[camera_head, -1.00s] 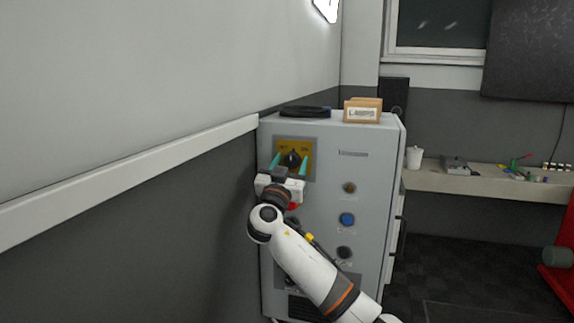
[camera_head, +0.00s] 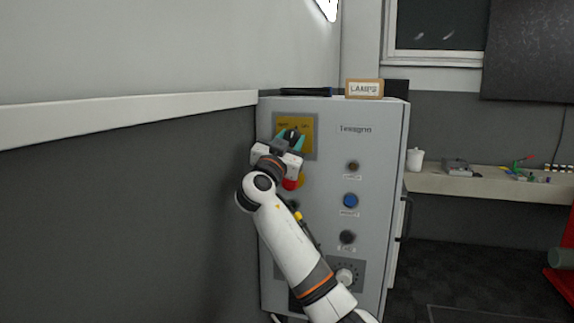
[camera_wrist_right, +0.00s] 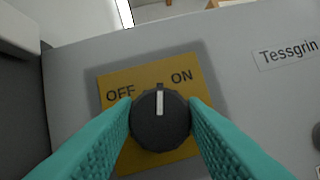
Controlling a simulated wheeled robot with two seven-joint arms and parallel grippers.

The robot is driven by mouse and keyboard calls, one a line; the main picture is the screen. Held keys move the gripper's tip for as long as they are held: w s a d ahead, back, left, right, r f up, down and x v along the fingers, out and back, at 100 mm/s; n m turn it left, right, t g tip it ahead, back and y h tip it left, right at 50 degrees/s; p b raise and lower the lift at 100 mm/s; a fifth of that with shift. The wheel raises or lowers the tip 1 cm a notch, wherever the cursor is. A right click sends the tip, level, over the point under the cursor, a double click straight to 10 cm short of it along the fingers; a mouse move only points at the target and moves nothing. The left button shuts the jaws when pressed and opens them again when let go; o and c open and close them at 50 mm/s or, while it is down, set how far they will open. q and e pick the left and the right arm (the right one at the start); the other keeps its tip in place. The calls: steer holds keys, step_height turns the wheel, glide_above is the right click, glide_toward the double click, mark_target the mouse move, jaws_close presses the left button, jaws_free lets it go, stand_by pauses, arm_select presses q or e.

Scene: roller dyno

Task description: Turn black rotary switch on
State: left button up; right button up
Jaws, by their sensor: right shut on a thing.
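The black rotary switch (camera_head: 291,134) sits on a yellow plate (camera_head: 308,133) at the upper left of the grey cabinet's front. In the right wrist view, the round black knob (camera_wrist_right: 160,122) carries a white pointer line. The line points nearly straight up, between the OFF and ON labels, below and left of ON. My right gripper (camera_head: 289,139) is shut on the knob, with one teal finger on each side of it. The arm hides part of the panel below the plate. My left gripper is not in view.
The grey cabinet (camera_head: 383,140) stands close to the wall on the left. Its front has a blue button (camera_head: 350,200), other round controls and a white dial (camera_head: 345,275). A box labelled LAMPS (camera_head: 364,88) stands on top. A bench (camera_head: 470,184) with small items is at the right.

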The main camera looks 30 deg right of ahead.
steer(key=m+g+b, duration=0.1)
steer(key=m+b, duration=0.1)
steer(key=b, duration=0.1)
steer(key=m+g+b, duration=0.1)
steer(key=m+b, duration=0.1)
steer(key=b, duration=0.1)
steer(key=shift+w+a+f+m, duration=0.1)
steer(key=shift+a+f+m, duration=0.1)
steer(key=shift+m, duration=0.1)
steer(key=shift+r+m+g+h+b, duration=0.2)
steer(key=shift+m+g+h+b, duration=0.15)
steer(key=shift+m, duration=0.45)
steer(key=shift+r+m+g, duration=0.15)
steer(key=shift+m+g, duration=0.3)
steer(key=shift+m, duration=0.45)
steer(key=o, duration=0.7)
steer(key=shift+o, duration=1.4)
steer(key=shift+w+a, duration=0.2)
